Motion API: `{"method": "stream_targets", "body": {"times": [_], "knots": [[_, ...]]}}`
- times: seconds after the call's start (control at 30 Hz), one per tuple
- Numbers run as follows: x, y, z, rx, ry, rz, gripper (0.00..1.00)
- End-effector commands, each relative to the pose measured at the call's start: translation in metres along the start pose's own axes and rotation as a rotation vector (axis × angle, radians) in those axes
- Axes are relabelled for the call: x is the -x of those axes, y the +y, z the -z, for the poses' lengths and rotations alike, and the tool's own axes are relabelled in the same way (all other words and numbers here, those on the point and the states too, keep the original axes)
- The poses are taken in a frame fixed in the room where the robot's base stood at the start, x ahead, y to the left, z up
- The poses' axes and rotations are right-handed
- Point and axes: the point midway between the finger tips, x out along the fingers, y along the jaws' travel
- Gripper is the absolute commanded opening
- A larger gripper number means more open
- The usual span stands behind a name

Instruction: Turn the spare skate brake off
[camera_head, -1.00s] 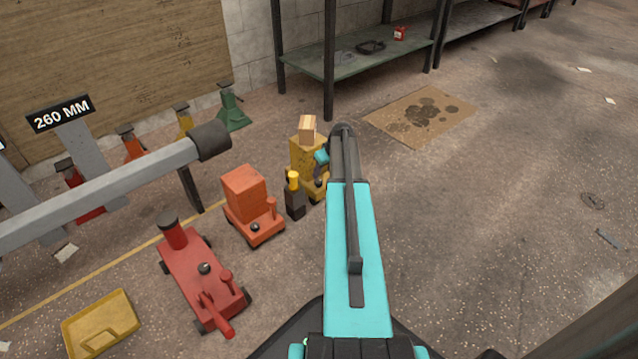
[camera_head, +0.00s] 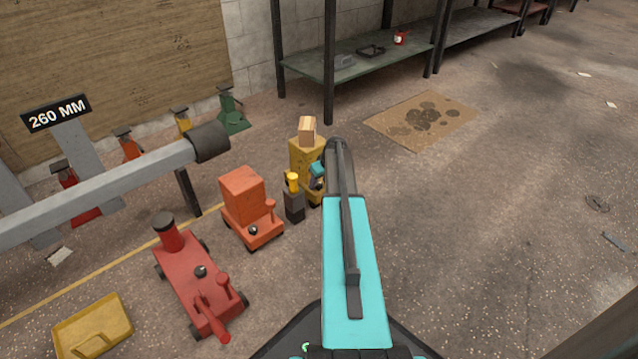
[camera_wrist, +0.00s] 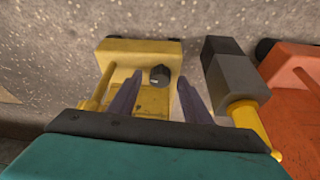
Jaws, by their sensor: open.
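A yellow wheeled skate (camera_head: 303,157) with a wooden block (camera_head: 307,131) on top stands beyond my arm, partly hidden by it. In the wrist view the yellow skate (camera_wrist: 150,52) lies below my gripper, with a dark round knob (camera_wrist: 159,76) that bears a small pale mark. I take this knob for the brake; no label shows. My gripper (camera_wrist: 161,78) is open, its two fingers on either side of the knob in the picture. Contact cannot be told. In the head view only the teal end of my gripper (camera_head: 317,172) shows beside the yellow skate.
A dark block with a yellow top (camera_head: 293,203) stands close beside the yellow skate. An orange skate (camera_head: 252,210) and a red jack-like skate (camera_head: 195,280) are to the left. A grey beam (camera_head: 110,185) crosses the left. Floor at right is clear around flat cardboard (camera_head: 415,119).

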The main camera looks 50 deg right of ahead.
Motion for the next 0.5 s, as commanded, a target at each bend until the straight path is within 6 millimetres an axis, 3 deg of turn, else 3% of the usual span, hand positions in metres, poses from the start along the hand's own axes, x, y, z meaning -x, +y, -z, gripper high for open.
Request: {"method": "stream_targets", "body": {"times": [0.07,0.3,0.5], "knots": [[0.0002,0.0,0.0,0.0,0.0,0.0,0.41],[0.0002,-0.0001,0.0,0.0,0.0,0.0,0.03],[0.0008,-0.0003,0.0002,-0.005,0.0,-0.002,0.03]]}}
